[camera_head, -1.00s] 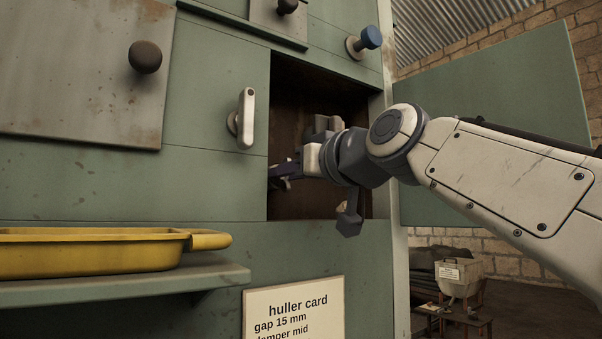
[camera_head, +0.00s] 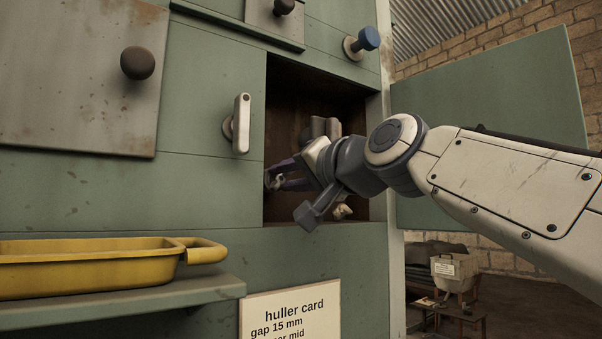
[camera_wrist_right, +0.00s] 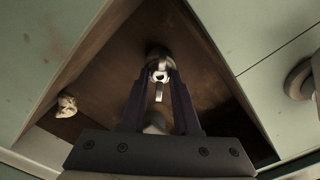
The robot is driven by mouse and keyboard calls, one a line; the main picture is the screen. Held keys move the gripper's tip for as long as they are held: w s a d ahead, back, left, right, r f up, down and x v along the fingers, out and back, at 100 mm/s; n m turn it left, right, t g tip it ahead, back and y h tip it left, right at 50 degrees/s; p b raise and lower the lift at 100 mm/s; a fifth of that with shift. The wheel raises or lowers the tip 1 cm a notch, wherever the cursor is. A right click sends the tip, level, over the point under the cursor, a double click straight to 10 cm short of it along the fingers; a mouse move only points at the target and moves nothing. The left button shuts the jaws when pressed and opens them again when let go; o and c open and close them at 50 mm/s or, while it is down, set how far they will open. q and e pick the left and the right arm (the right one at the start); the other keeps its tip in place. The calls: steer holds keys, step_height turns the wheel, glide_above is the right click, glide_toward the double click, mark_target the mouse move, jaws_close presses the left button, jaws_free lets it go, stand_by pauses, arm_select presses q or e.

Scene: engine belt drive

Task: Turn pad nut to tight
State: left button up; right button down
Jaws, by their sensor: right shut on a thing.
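The pad nut (camera_wrist_right: 161,74) is a small pale metal piece with a short tab, inside the dark recess (camera_head: 285,110) of the green machine. My right gripper (camera_head: 275,182) reaches into this recess from the right. In the right wrist view its two dark fingers (camera_wrist_right: 159,78) are shut on the nut, one on each side. In the head view the nut is small and mostly hidden by the fingers. My left gripper is not in view.
An open green door (camera_head: 490,130) stands right of the recess. A pale lump (camera_wrist_right: 66,105) lies in the recess. A yellow tray (camera_head: 85,268) sits on a shelf at lower left.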

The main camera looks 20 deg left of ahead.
steer(key=m+p, duration=0.1)
steer(key=m, duration=0.3)
steer(key=shift+m, duration=0.3)
steer(key=shift+f+m+p, duration=0.1)
steer(key=shift+m+p, duration=0.65)
steer(key=shift+m, duration=1.15)
steer(key=c, duration=0.6)
jaws_free()
steer(key=shift+c, duration=0.2)
steer(key=shift+d, duration=0.1)
steer(key=b+v, duration=0.5)
steer(key=v, duration=0.5)
